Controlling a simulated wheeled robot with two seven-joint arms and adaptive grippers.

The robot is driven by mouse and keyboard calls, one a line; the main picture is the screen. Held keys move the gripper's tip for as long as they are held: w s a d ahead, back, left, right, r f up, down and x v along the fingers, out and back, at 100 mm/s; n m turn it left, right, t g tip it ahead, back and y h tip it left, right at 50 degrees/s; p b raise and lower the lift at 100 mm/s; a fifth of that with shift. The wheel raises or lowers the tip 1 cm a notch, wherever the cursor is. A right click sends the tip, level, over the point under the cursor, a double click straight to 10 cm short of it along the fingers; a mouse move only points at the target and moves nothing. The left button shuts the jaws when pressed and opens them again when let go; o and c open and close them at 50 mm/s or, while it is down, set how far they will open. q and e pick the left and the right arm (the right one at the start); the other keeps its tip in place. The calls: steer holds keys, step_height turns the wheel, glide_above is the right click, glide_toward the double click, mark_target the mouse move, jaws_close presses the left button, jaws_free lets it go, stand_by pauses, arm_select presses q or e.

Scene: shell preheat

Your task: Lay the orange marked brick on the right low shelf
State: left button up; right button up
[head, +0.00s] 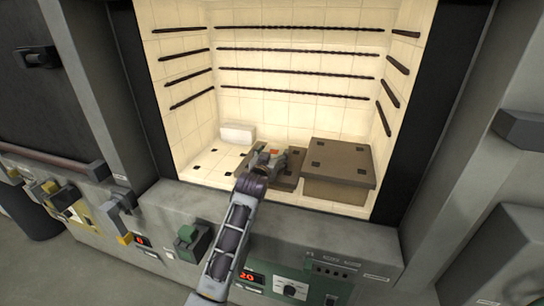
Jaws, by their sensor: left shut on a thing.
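My left gripper (268,161) is inside the lit chamber, low and near its front, shut on a small grey block with an orange mark (275,152), which I take as the orange marked brick. The gripper hides most of it. A low brown shelf (286,184) lies under and beside the gripper; I cannot tell whether the brick touches it. A taller brown shelf (340,160) with dark square marks stands to the right. My right gripper is not in view.
A white brick (238,133) sits at the back left of the chamber floor. The chamber's front sill (330,212) runs below my arm, above a control panel (292,289). Dark rods line the walls.

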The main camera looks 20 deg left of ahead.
arm_select(q)
steer(key=o, duration=1.3)
steer(key=shift+f, duration=0.1)
steer(key=shift+c, duration=0.2)
steer(key=s+r+b, duration=0.1)
steer(key=s+r, duration=0.1)
steer(key=s, duration=1)
